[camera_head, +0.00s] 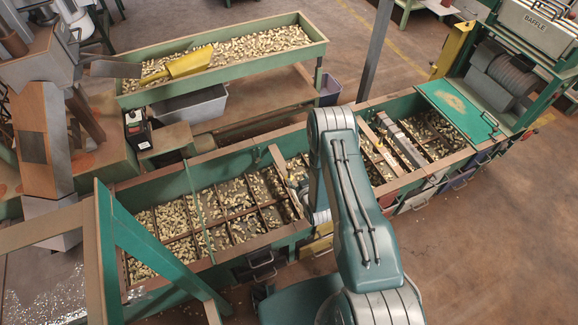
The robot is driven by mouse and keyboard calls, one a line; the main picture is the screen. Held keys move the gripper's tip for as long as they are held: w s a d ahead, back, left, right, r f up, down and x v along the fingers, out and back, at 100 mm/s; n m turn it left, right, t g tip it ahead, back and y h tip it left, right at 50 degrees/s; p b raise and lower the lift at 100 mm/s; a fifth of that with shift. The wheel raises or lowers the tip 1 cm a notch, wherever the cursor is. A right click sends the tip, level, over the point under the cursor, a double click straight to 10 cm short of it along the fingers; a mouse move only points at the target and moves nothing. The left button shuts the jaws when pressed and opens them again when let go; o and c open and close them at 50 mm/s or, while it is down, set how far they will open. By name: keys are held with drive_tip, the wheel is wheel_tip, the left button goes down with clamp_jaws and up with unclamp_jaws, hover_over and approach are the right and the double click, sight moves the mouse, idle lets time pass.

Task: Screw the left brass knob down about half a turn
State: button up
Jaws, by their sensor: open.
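I cannot make out the left brass knob in the head view; it is hidden or too small to tell. My arm rises in front of the long green hopper trough (170,188) and bends down behind its own upper link. A pale part of my wrist shows just left of that link, over the trough's front edge. My gripper's fingers are hidden behind the arm, so I cannot see what they are near or touching.
The trough is split by dividers into nut-filled compartments. Behind it stands a raised green tray (308,30) with a yellow scoop (190,63). A baffle machine (535,35) stands at right. A green frame (150,245) is at near left. Floor is clear at lower right.

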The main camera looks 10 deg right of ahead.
sight(289, 167)
drive_tip(key=x, duration=1)
clamp_jaws()
